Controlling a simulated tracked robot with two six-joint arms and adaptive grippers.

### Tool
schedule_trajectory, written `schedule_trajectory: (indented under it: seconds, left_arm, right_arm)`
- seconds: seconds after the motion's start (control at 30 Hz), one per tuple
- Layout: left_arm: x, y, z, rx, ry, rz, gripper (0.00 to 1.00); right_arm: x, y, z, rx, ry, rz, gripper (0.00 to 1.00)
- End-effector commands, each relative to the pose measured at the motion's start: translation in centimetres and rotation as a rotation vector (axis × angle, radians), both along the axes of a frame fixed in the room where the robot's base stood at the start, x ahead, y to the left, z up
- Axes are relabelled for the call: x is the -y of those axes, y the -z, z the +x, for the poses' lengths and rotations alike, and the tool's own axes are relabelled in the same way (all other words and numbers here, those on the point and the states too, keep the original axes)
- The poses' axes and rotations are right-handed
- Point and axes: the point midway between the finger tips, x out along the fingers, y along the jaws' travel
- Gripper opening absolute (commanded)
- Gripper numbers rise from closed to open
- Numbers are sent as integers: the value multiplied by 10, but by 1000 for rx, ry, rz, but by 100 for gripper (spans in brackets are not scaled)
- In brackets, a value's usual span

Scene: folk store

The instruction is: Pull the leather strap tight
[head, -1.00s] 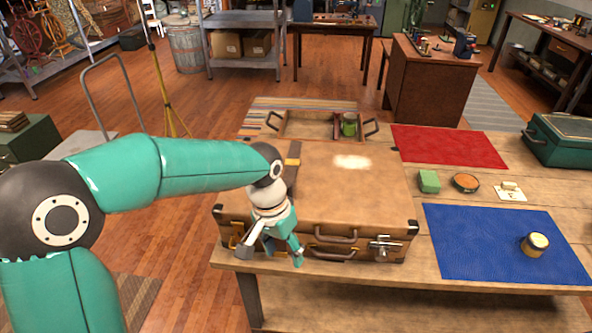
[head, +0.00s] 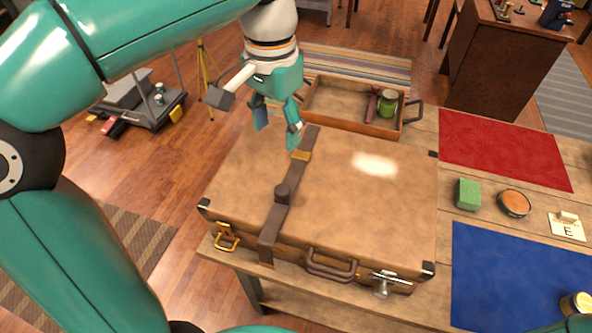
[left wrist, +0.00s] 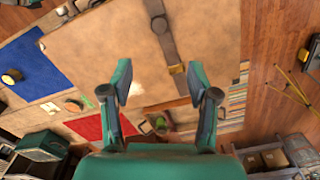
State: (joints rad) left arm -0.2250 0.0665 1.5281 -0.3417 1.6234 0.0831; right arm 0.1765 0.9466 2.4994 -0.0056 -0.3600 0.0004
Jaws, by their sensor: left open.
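A brown leather strap (head: 275,226) runs over the left part of the closed tan suitcase (head: 350,205) and hangs down its front. It has a brass-coloured piece (head: 301,155) near its far end and a dark round knob (head: 283,193) midway. My left gripper (head: 278,126) is open and empty, above the suitcase's far left part near the strap's far end. In the left wrist view the strap (left wrist: 164,38) and its brass piece (left wrist: 176,69) show beyond the open fingers (left wrist: 160,80). My right gripper is not in view.
A wooden tray (head: 340,117) with a green jar (head: 388,101) stands behind the suitcase. To the right are a red mat (head: 500,150), a blue mat (head: 510,275), a green block (head: 468,194) and a round tin (head: 514,203). Floor lies left of the bench.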

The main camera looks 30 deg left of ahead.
Motion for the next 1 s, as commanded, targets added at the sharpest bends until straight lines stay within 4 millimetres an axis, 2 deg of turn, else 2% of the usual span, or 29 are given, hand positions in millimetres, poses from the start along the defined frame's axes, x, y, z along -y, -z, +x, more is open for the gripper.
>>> schedule_trajectory:
  seconds: [0.13,0.27,0.6,0.8,1.0]
  left_arm:
    - [2,12,2,-3,6,1,60]
    - [3,32,2,-5,11,1,60]
    - [5,105,3,-7,14,0,60]
    - [5,142,4,-6,16,1,60]
    - [5,163,4,-5,16,1,60]
  right_arm:
    - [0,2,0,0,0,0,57]
    - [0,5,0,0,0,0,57]
    - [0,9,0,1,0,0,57]
    - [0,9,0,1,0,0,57]
    - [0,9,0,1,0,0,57]
